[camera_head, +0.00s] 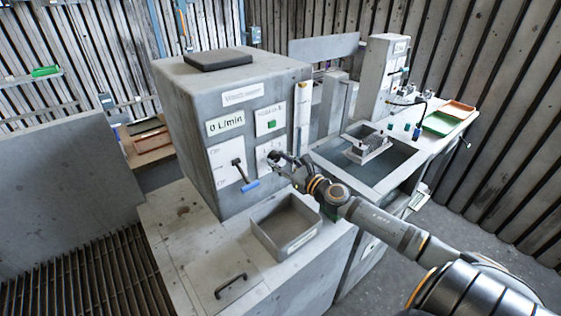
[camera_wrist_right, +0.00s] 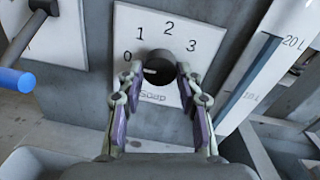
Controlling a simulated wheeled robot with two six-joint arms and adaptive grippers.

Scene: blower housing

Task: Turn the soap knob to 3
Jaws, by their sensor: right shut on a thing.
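The soap knob (camera_wrist_right: 158,68) is a dark round knob on a white plate marked 0, 1, 2, 3 and "Soap" (camera_wrist_right: 180,30). A pale pointer mark on the knob shows at its left side, toward the 0. My right gripper (camera_wrist_right: 154,85) has its two fingers on either side of the knob, closed on it. My left gripper is not in either view.
A blue-handled lever (camera_head: 249,185) is left of the knob; it also shows in the wrist view (camera_wrist_right: 17,80). A clear level gauge marked 20 L (camera_wrist_right: 250,75) stands to the right. A grey open bin (camera_head: 287,228) sits below on the bench.

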